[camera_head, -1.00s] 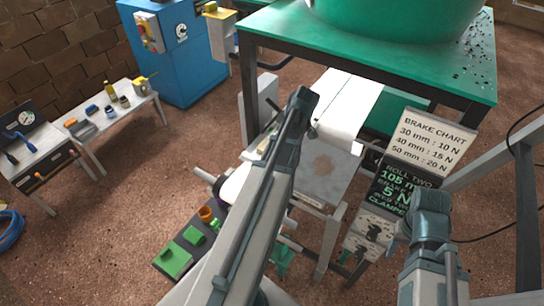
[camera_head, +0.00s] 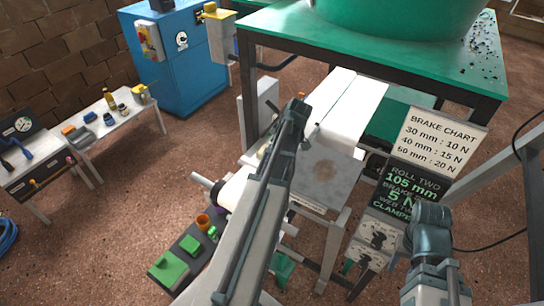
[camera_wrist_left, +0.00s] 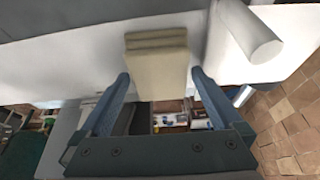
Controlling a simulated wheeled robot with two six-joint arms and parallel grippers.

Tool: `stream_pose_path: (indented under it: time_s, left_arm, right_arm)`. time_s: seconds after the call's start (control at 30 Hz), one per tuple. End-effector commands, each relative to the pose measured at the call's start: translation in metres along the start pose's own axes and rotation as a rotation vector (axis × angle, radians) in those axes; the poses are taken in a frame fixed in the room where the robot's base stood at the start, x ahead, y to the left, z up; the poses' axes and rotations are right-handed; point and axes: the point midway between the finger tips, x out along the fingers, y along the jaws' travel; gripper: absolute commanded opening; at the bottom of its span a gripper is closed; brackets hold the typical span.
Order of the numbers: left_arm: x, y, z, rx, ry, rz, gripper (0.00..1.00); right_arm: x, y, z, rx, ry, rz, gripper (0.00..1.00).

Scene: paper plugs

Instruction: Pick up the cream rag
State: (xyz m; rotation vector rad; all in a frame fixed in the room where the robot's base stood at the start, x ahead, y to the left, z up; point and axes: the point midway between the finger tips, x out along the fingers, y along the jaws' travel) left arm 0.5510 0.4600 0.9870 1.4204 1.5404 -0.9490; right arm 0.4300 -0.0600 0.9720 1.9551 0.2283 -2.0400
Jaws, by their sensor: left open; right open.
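The cream rag (camera_wrist_left: 157,58) is a folded, layered pad in the left wrist view, lying against a white surface. My left gripper (camera_wrist_left: 160,82) is open, with its two blue-grey fingers to either side of the rag's near end. I cannot tell whether they touch it. In the head view my left arm covers the left gripper, and I cannot make out the rag for sure. My right gripper (camera_head: 431,218) is at the lower right of the head view, beside the signs and away from the rag; its fingers are hard to make out.
A white paper web (camera_head: 345,105) runs over the machine beneath the green-topped table (camera_head: 360,50). The brake chart (camera_head: 436,142) stands at the right. A dark tray with green parts (camera_head: 190,243) lies at lower left. A white roller (camera_wrist_left: 250,32) lies right of the rag.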

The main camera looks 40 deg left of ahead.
Motion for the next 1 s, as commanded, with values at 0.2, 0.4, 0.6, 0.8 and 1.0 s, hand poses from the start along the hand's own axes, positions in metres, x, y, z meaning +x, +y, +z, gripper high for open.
stream_pose_path:
  time_s: [0.2,0.4,0.6,0.8,1.0]
  left_arm:
    - [0.0012,0.0001,0.0007,0.0,0.0,0.0,1.0]
    - [0.0039,0.0001,0.0019,0.0,0.0,0.0,1.0]
    - [0.0046,0.0001,0.0022,0.0,0.0,0.0,1.0]
    - [0.0044,0.0001,0.0022,0.0,0.0,0.0,0.93]
    - [0.0044,0.0001,0.0022,0.0,0.0,0.0,0.57]
  right_arm:
    - [0.0014,-0.0001,-0.0001,0.0,0.0,0.0,0.5]
    - [0.0044,-0.0004,-0.0003,0.0,0.0,0.0,0.5]
    - [0.0051,-0.0005,-0.0003,0.0,0.0,0.0,0.5]
    - [0.0049,-0.0005,-0.0003,0.0,0.0,0.0,0.5]
    - [0.0049,-0.0005,-0.0003,0.0,0.0,0.0,0.5]
